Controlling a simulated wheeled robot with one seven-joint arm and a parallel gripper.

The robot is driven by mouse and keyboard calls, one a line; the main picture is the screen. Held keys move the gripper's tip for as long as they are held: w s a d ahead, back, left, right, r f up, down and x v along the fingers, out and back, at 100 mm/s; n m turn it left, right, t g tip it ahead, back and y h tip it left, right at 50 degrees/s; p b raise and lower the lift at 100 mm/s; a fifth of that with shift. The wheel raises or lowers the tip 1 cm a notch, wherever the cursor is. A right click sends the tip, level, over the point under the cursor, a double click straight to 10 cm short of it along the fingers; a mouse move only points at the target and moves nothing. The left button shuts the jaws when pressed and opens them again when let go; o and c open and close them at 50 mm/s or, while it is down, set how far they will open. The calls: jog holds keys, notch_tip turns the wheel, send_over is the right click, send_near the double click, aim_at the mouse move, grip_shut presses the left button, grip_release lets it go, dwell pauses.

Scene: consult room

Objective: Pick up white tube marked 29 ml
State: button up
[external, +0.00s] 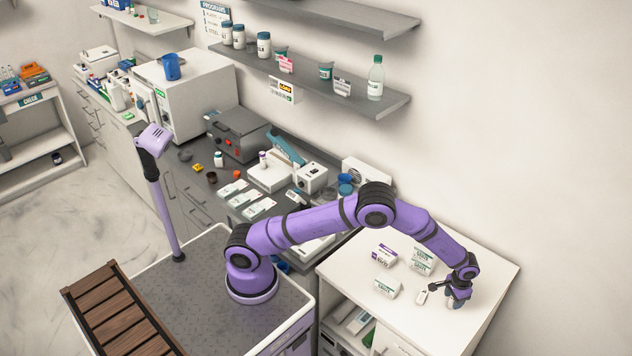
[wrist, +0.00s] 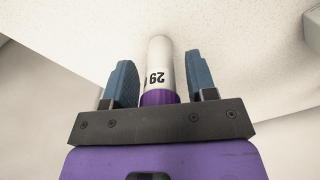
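The white tube (wrist: 160,62), printed with "29" upside down in the wrist view, has a purple cap (wrist: 158,98) on the end nearest my gripper. My gripper (wrist: 160,78) is open, with one blue finger on each side of the tube. A gap shows between the tube and each finger. In the external view, my gripper (external: 456,302) points down low over the white counter (external: 480,263) near its right side. The tube cannot be clearly made out there.
A small white item (external: 422,297) lies just left of my gripper. White-and-green boxes (external: 422,262) (external: 387,287) and a purple-and-white box (external: 385,255) stand further left and back. The counter's right edge is close. A pale block (wrist: 312,27) shows at the wrist view's right edge.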

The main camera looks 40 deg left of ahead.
jog(key=c, duration=0.7)
